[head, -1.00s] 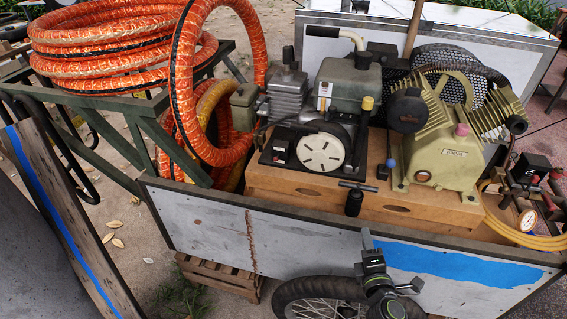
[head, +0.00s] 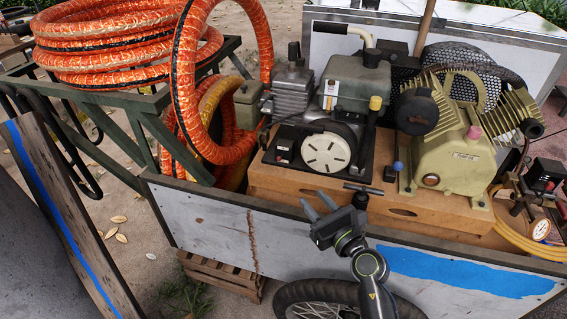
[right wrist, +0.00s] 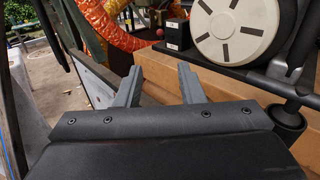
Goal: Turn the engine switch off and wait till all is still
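The engine (head: 355,85) is a grey-green unit with a round white recoil cover (head: 326,154) on its front. A small black box (head: 284,149) with a pale mark sits left of that cover and looks like the engine switch; its setting is too small to read. It also shows in the right wrist view (right wrist: 177,35), ahead of the fingers. My right gripper (head: 316,203) is open and empty in front of the cart's wall, below and apart from the box. Its two spread fingers show in the right wrist view (right wrist: 160,76). My left gripper is out of view.
A black T-handle (head: 370,188) stands close by my right gripper. The cream compressor (head: 454,160) and a blue-knobbed lever (head: 398,167) are to the right. Orange hose coils (head: 230,145) hang left of the engine. The cart's front wall (head: 210,224) rises below the wooden base.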

